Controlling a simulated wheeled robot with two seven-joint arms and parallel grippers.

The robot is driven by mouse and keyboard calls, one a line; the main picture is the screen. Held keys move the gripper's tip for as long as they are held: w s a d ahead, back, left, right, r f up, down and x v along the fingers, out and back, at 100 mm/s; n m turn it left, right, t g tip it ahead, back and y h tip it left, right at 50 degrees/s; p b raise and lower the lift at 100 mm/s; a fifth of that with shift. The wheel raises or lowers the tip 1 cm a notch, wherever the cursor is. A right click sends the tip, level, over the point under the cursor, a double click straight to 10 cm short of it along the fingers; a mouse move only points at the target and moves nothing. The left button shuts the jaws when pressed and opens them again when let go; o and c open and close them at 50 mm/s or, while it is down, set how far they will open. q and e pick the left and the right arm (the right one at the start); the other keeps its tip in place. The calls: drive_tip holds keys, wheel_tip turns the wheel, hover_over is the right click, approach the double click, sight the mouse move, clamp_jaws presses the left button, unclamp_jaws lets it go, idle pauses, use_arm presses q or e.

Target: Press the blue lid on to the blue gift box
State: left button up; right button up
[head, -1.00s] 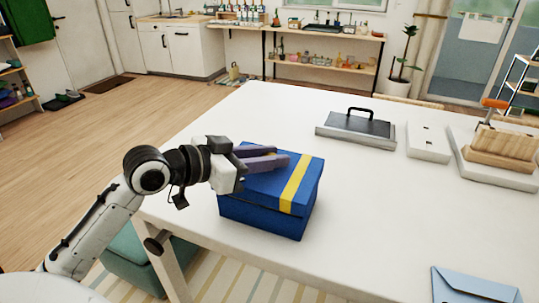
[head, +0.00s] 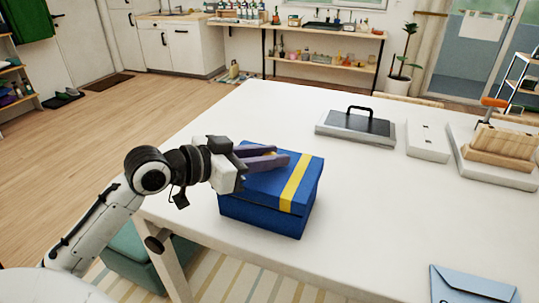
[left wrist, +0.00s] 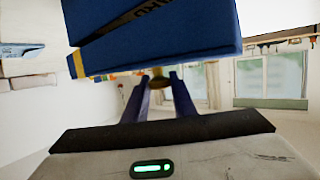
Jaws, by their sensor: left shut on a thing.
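The blue gift box (head: 260,218) stands at the table's near left edge. The blue lid (head: 268,184), with a yellow stripe, sits on top of it. A dark band shows between lid and box in the head view. In the left wrist view the lid (left wrist: 175,42) is close above the fingers, and the dark band looks wider at one end; I cannot tell whether the lid is tilted. My left gripper (head: 282,157), with purple fingers, is over the lid's far left part, shut on a small brownish-yellow knob (left wrist: 160,82). My right gripper is out of view.
The white table (head: 390,220) is clear to the right of the box. A blue envelope (head: 472,287) lies at the front right. A grey plate with a black handle (head: 358,125), a white block (head: 427,140) and a wooden piece on a tray (head: 500,145) stand farther back.

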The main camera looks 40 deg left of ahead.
sight(252, 175)
use_arm(q)
drive_tip(key=shift+f+b, duration=1.15)
drive_tip(key=shift+f, duration=0.9)
drive_tip(key=o, duration=1.2)
drive_tip(key=shift+c, duration=0.2)
drive_tip(key=shift+s, duration=0.1)
drive_tip(key=v, duration=0.9)
drive_tip(key=shift+s+b, duration=0.1)
drive_tip(key=shift+b, duration=0.3)
drive_tip(key=shift+s+a+r, duration=0.2)
drive_tip(key=shift+s+r, duration=0.05)
drive_tip(key=shift+s, duration=0.2)
